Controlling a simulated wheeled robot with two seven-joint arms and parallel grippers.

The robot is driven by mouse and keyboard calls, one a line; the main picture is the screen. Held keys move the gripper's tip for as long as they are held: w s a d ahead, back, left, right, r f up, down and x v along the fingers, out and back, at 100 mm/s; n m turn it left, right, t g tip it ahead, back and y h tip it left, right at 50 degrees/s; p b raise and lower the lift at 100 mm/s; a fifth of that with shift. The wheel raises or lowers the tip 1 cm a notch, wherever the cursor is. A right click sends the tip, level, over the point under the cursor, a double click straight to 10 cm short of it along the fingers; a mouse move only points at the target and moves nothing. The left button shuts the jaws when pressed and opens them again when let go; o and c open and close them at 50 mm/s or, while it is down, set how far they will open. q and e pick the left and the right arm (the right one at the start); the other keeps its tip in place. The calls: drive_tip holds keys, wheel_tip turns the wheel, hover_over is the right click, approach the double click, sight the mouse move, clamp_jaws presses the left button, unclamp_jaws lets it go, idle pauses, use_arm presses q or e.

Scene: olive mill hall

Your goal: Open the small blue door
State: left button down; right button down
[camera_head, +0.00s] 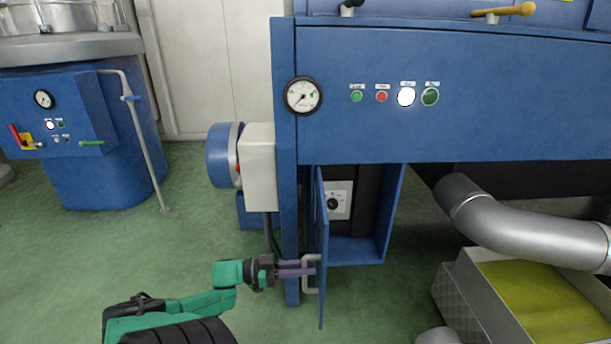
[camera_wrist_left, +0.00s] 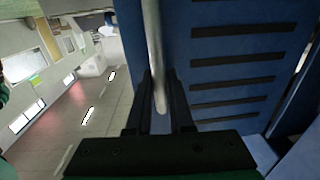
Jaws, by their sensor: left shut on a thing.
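The small blue door (camera_head: 321,240) stands swung out from the front of the large blue machine and is seen nearly edge-on in the head view. Its slotted face (camera_wrist_left: 240,65) fills the right of the left wrist view. My left gripper (camera_head: 304,268) is shut on the door's pale metal handle (camera_head: 308,288), reaching it from the left. In the wrist view the handle (camera_wrist_left: 153,45) runs between the two dark fingers. Behind the door, the blue compartment (camera_head: 368,250) is open and shows a white panel with a black dial (camera_head: 338,200). My right gripper is not in view.
A white box with a blue motor (camera_head: 225,155) juts from the machine's left side above my left gripper. A large grey pipe (camera_head: 520,225) enters a bin of yellow-green liquid (camera_head: 545,300) at right. Green floor is clear at left.

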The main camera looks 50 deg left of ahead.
use_arm(q)
drive_tip(key=c, duration=0.8)
unclamp_jaws()
drive_tip(key=b+v, duration=0.1)
drive_tip(key=v, duration=1.3)
drive_tip(key=shift+s+a, duration=0.15)
drive_tip(key=shift+s, duration=0.15)
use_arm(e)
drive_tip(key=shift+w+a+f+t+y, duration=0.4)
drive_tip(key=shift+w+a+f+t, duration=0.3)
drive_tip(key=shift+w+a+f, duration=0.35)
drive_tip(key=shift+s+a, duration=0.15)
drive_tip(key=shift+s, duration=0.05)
